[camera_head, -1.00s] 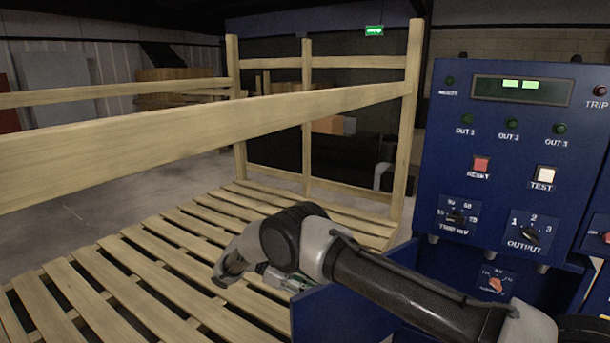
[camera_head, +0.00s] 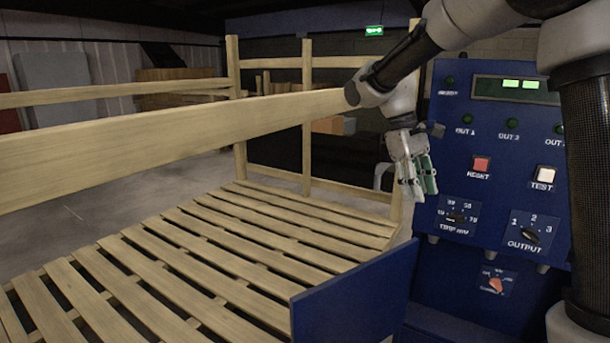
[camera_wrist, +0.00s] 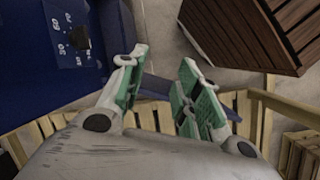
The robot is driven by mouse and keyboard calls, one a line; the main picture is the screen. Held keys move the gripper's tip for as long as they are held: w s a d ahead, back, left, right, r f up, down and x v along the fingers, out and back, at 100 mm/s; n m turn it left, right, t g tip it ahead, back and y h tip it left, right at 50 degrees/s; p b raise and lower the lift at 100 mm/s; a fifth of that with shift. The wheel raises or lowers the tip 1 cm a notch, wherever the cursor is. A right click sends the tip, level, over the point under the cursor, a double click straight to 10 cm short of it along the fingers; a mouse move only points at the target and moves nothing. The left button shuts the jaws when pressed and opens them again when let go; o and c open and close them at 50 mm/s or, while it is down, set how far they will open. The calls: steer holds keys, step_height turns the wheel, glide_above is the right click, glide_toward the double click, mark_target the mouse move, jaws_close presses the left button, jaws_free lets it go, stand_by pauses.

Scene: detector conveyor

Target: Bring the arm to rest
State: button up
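My arm is raised at the right of the head view, in front of part of the blue control panel (camera_head: 500,105). My gripper (camera_head: 420,194) hangs with its fingers pointing down, left of the panel's reset button. In the wrist view my gripper (camera_wrist: 165,62) has its two green-padded fingers spread apart with nothing between them. The gripper is open and empty, and it appears clear of the panel. The right edge of the panel is hidden behind my arm.
A slatted wooden platform (camera_head: 200,275) with wooden rails (camera_head: 150,128) fills the left and middle. A blue side plate (camera_head: 350,295) stands at its near right corner. The panel carries a red reset button (camera_head: 481,164), a white test button (camera_head: 543,176) and several knobs.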

steer(key=s+d+m+t+y, duration=0.1)
steer(key=s+d+m+t, duration=0.1)
steer(key=s, duration=0.5)
steer(key=s+d+r+m+t+y, duration=0.1)
steer(key=s+d+m+t, duration=0.1)
steer(key=s+d, duration=0.3)
steer(key=s+d+m+t+y, duration=0.1)
steer(key=s+d+m+t, duration=0.1)
steer(key=s, duration=0.9)
steer(key=shift+d+r+t, duration=0.2)
steer(key=shift+d+t, duration=0.2)
steer(key=shift+d, duration=0.4)
stand_by(0.5)
